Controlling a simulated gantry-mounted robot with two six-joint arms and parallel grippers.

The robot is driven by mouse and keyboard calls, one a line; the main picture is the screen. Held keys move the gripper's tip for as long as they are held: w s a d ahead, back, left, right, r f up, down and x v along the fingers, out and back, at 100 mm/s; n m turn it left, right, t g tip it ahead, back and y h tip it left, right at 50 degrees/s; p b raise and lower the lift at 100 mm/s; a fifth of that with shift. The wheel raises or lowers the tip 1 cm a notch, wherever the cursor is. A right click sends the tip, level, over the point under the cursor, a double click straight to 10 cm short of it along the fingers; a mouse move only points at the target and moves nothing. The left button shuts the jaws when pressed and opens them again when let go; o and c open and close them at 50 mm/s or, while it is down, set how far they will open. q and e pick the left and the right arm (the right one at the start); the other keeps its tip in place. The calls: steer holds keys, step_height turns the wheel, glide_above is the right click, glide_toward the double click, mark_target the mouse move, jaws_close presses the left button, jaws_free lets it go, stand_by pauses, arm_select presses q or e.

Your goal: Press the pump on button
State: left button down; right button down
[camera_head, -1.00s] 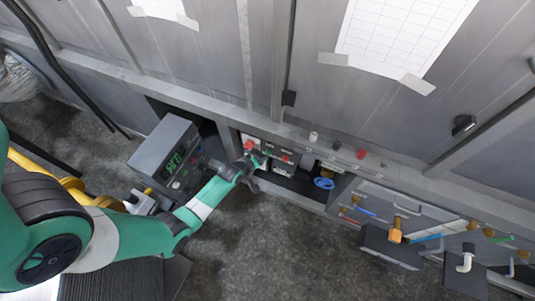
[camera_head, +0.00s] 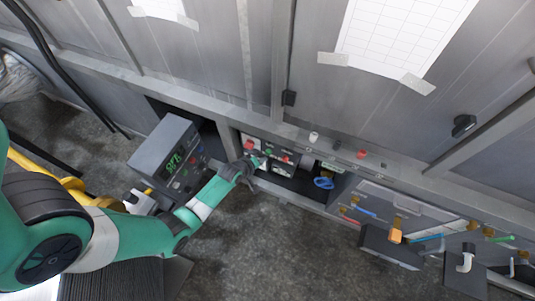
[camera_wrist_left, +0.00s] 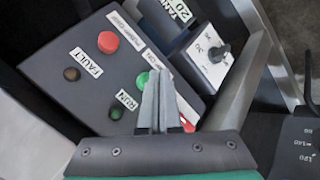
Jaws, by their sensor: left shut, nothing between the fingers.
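The dark control panel (camera_wrist_left: 90,105) fills the left of the left wrist view. It has a green button (camera_wrist_left: 142,80) beside a label that seems to read pump on, and a red button (camera_wrist_left: 108,42) above it. My left gripper (camera_wrist_left: 160,80) is shut and empty. Its fingertips are at the green button's right side and partly cover the panel there; I cannot tell whether they touch it. In the head view my left gripper (camera_head: 256,162) is in front of the panel (camera_head: 276,154) in the wall recess. My right gripper is not in view.
The panel also carries a brown FAULT lamp (camera_wrist_left: 72,74) and a green RUN lamp (camera_wrist_left: 116,114). A selector switch (camera_wrist_left: 217,53) sits to the right. A grey display box (camera_head: 165,155) stands left of the gripper. A blue ring-shaped item (camera_head: 323,183) lies to the right.

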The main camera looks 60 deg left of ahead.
arm_select(q)
steer(key=shift+w+a, duration=0.3)
steer(key=shift+w, duration=0.05)
steer(key=shift+w+a+b, duration=0.35)
steer(key=shift+b, duration=0.05)
stand_by(0.8)
stand_by(0.4)
steer(key=shift+s+d+p, duration=0.65)
steer(key=shift+r, duration=0.1)
